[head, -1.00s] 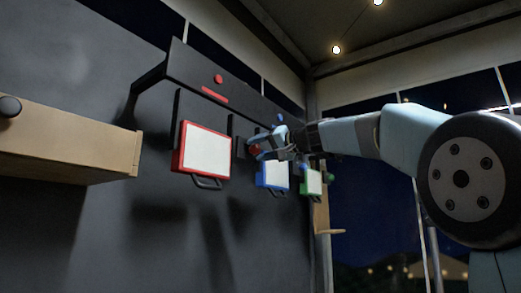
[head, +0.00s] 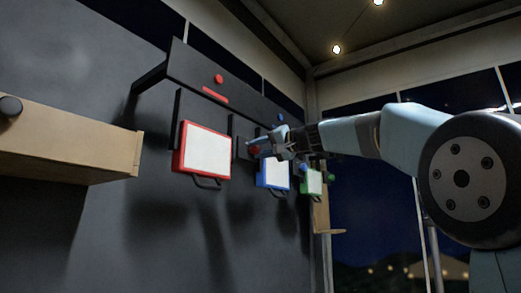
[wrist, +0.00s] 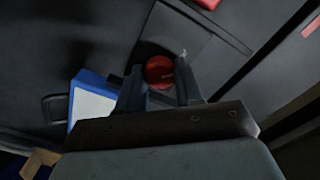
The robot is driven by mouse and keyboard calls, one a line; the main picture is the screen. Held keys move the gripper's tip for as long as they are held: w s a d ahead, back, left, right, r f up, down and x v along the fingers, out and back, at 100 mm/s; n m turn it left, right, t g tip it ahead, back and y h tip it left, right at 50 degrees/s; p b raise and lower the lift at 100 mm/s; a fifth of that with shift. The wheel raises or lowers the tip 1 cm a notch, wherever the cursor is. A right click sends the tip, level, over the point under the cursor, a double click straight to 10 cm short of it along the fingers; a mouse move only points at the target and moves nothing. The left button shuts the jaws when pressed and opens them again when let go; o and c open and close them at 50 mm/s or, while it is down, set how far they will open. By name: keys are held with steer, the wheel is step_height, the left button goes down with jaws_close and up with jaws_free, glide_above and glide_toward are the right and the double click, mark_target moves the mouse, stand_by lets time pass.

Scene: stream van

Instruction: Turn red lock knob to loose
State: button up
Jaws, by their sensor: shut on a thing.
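The red lock knob (wrist: 159,70) sits on a dark plate (wrist: 182,32) in the wrist view, between the two fingers of my gripper (wrist: 156,84). The fingers are shut on it from both sides. A small pale mark shows near the knob on the plate. In the head view my gripper (head: 264,147) reaches from the right to the knob, just right of the red-framed white panel (head: 206,151). The knob (head: 254,150) is mostly hidden there by the fingers.
A blue-framed panel (head: 272,174) hangs just below my gripper and a green-framed one (head: 313,182) further right. A dark rail (head: 220,82) with a red button (head: 218,79) runs above. A wooden box (head: 70,145) juts out at left.

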steer(key=shift+w+f, duration=0.1)
steer(key=shift+f, duration=0.05)
steer(key=o, duration=1)
steer(key=shift+o, duration=0.2)
steer(key=shift+d, duration=0.1)
steer(key=v, duration=1.3)
steer(key=shift+s+d, duration=0.25)
steer(key=s+d+f+g+h, duration=0.1)
steer(key=s+d+f+h, duration=0.2)
steer(key=s+f, duration=0.5)
steer(key=s+d+f+g+h, duration=0.2)
steer(key=s+f+h, duration=0.4)
steer(key=f, duration=1.9)
steer(key=s+d+f+g+h, duration=0.2)
steer(key=s+d+f+h, duration=0.3)
steer(key=s+f, duration=0.6)
step_height(320, 180, down, 6)
steer(key=shift+s+f, duration=0.15)
steer(key=shift+s, duration=0.2)
